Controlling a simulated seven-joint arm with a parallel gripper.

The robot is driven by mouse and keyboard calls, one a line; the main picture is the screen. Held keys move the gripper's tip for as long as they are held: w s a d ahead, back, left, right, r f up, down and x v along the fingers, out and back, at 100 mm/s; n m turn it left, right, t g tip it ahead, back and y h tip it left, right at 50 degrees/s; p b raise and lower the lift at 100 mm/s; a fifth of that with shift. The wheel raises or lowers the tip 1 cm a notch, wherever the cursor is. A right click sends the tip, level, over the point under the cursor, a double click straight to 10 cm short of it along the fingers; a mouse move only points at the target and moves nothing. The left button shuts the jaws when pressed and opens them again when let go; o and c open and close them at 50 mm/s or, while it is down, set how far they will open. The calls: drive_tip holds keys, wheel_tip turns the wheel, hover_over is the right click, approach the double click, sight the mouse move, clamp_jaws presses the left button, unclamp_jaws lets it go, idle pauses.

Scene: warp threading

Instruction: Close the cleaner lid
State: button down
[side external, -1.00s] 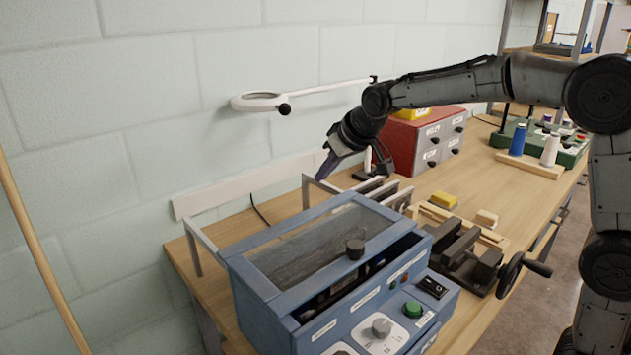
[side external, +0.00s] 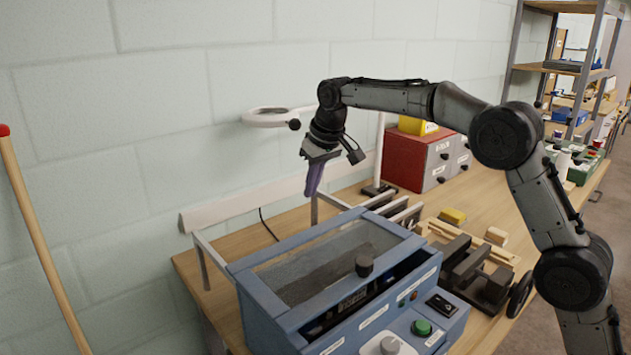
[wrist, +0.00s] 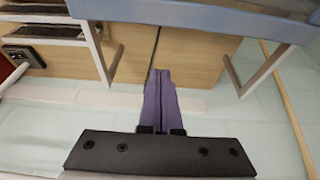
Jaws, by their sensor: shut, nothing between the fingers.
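The blue cleaner (side external: 262,318) stands on the bench in the side view. Its lid (side external: 330,262) has a blue frame, a clear window and a black knob (side external: 364,265). A dark gap shows under the lid's front edge, above the control panel; I cannot tell whether the lid is tilted or slid back. My gripper (side external: 311,190) is behind the cleaner, above its back edge and apart from the lid. Its purple fingers point down, shut and empty. In the wrist view my gripper (wrist: 160,75) also shows shut, with a blue edge of the cleaner (wrist: 200,18) across the top.
Metal bars (side external: 208,258) stand out behind the cleaner. A ring magnifier (side external: 268,117) is on the wall side. A red drawer box (side external: 405,160) and a dark vise (side external: 470,268) stand to the right. A wooden pole (side external: 38,225) leans at the left.

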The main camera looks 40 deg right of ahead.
sight(330, 229)
wheel_tip(330, 229, down, 6)
drive_tip(key=s, duration=0.2)
drive_tip(key=shift+r, duration=0.15)
drive_tip(key=shift+s, duration=0.15)
idle(0.4)
drive_tip(key=shift+s, duration=2.3)
